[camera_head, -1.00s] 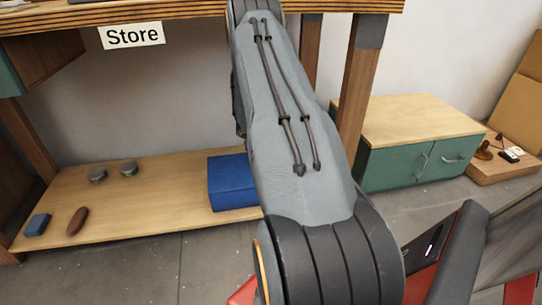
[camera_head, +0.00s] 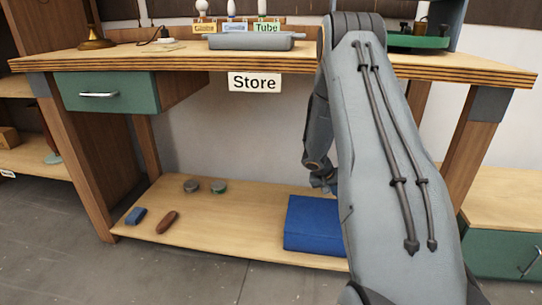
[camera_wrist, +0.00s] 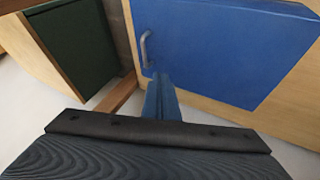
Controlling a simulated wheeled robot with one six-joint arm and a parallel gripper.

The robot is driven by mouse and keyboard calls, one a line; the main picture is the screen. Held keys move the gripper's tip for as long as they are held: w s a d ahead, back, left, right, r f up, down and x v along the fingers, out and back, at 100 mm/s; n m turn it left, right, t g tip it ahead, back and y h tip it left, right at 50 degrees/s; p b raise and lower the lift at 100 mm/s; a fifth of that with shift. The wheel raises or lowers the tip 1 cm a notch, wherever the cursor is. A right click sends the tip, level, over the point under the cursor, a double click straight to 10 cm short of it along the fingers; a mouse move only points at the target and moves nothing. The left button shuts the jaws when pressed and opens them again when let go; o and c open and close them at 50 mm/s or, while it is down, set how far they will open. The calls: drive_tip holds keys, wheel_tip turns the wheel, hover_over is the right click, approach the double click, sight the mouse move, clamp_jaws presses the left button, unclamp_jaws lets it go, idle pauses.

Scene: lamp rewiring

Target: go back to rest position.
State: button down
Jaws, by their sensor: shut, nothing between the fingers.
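My arm crosses the right side of the head view, in front of the workbench (camera_head: 300,68). My gripper (camera_head: 325,187) hangs below the bench top, just above the blue box (camera_head: 315,224) on the lower shelf; the arm partly hides it. In the wrist view my gripper (camera_wrist: 158,82) shows as narrow blue fingers, shut with nothing between them. Beyond them is a blue surface (camera_wrist: 225,45) with a metal handle (camera_wrist: 145,48). I cannot tell whether the fingers touch it.
The lower shelf (camera_head: 250,208) also holds two small round tins (camera_head: 205,187), a small blue block (camera_head: 136,216) and a brown oval piece (camera_head: 167,222). A grey tray (camera_head: 250,41) and a lamp base (camera_head: 96,40) stand on the bench top. Floor at the front left is clear.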

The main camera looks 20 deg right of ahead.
drive_tip(key=w+a+r+n+y, duration=0.1)
drive_tip(key=a+r, duration=0.3)
drive_tip(key=a, duration=0.5)
drive_tip(key=w+a+r+n, duration=0.15)
drive_tip(key=a+r, duration=0.25)
drive_tip(key=a, duration=0.4)
drive_tip(key=s+a+r+n+t+y, duration=0.1)
drive_tip(key=s+a+r+n, duration=0.2)
drive_tip(key=a, duration=0.7)
drive_tip(key=s+a+r+n+y, duration=0.1)
drive_tip(key=s+a+r, duration=0.35)
drive_tip(key=a, duration=0.65)
drive_tip(key=s+a+r+n+g+y+p, duration=0.1)
drive_tip(key=s+a+r+n+y, duration=0.25)
drive_tip(key=s+a, duration=0.9)
drive_tip(key=s+a+r+n+g+y, duration=0.15)
drive_tip(key=s+a+r+n, duration=0.3)
drive_tip(key=s+a, duration=0.8)
drive_tip(key=s+d+r+m+p, duration=0.1)
drive_tip(key=d+r+m+p, duration=0.2)
drive_tip(key=d+r+p, duration=0.8)
drive_tip(key=s+d+r+m+h+p, duration=0.1)
drive_tip(key=d+r+m+p, duration=0.2)
drive_tip(key=d+r+p, duration=0.9)
drive_tip(key=shift+s+r+t+p, duration=0.45)
drive_tip(key=shift+r+p, duration=1.3)
drive_tip(key=shift+p, duration=1.95)
